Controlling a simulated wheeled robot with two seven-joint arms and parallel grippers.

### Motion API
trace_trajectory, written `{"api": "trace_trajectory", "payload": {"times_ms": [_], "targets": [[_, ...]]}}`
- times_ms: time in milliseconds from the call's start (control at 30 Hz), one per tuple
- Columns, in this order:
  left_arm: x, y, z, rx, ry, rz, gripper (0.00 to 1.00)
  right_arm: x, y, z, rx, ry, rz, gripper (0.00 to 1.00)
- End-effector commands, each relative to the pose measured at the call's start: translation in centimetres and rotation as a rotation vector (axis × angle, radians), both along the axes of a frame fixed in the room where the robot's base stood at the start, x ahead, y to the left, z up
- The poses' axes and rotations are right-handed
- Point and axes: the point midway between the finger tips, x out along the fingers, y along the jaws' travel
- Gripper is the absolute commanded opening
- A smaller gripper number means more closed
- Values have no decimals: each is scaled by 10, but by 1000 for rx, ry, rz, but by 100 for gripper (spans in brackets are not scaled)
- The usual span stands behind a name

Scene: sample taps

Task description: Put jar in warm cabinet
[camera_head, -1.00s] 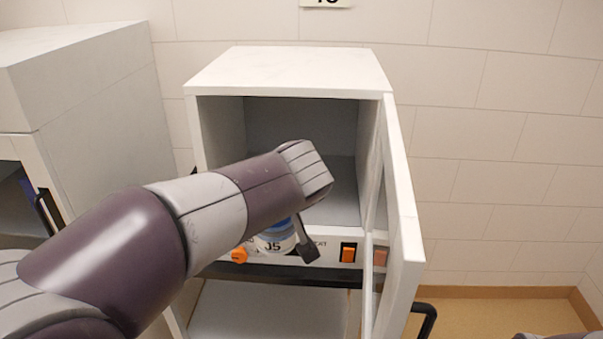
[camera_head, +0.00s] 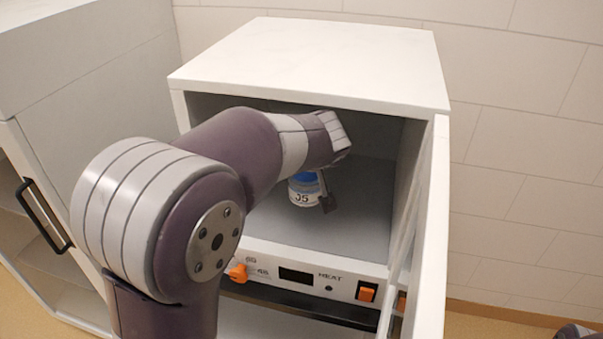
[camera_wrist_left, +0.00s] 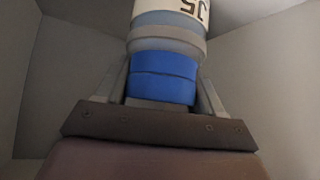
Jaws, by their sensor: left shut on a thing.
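The jar (camera_head: 304,192) has a blue lid and a white label reading J5. It is inside the open chamber of the white warm cabinet (camera_head: 310,55), near or on the chamber floor; I cannot tell whether it touches. My left gripper (camera_head: 326,188) is shut on the jar, and my left arm reaches in through the front opening. In the left wrist view the jar's blue lid (camera_wrist_left: 163,77) sits between the two fingers (camera_wrist_left: 160,88). The cabinet door (camera_head: 425,235) stands open on the right. At the bottom right corner a small dark part, possibly of my right arm, shows; its gripper is out of view.
The cabinet's front panel has an orange knob (camera_head: 238,272), a dark display and an orange switch (camera_head: 366,292) marked near HEAT. A second white cabinet (camera_head: 75,60) with a black door handle (camera_head: 42,215) stands at the left. The chamber floor right of the jar is free.

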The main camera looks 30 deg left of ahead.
Motion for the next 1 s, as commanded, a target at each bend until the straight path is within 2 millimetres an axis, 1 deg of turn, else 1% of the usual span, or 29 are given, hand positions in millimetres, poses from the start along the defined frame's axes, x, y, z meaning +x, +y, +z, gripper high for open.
{"api": "trace_trajectory", "payload": {"times_ms": [33, 100, 200, 267, 400, 467, 533, 733, 800, 833, 900, 1000], "targets": [[5, 9, -5, 0, 1, 4, 6, 0, 0, 2, 0, 0, 0, 99], [11, 18, -11, 1, 0, 4, 6, 0, 0, 3, 0, 0, 0, 99], [17, 27, -18, 0, 0, 1, 6, 0, 0, 4, 0, 0, 0, 99], [19, 29, -23, -1, 0, -1, 6, 0, 0, 2, 0, 0, 0, 99], [19, 29, -52, 0, 1, -2, 6, 0, 0, -10, 0, 0, 0, 99], [19, 29, -60, 1, 2, -1, 6, 0, 0, -12, 0, 0, 0, 99], [19, 29, -62, 0, 0, -1, 6, 0, 0, -12, 0, 0, 0, 99], [19, 29, -61, 0, 0, -1, 6, 0, 0, -11, 0, 0, 0, 99], [19, 29, -63, -1, 0, -1, 6, 0, 0, -13, 0, 0, 0, 99], [19, 29, -63, -1, 0, -1, 74, 0, 0, -13, 0, 0, 0, 99], [19, 29, -62, -1, 0, -1, 94, 0, 0, -12, 0, 0, 0, 99], [19, 29, -62, -1, 0, -1, 94, 0, 0, -12, 0, 0, 0, 99]]}}
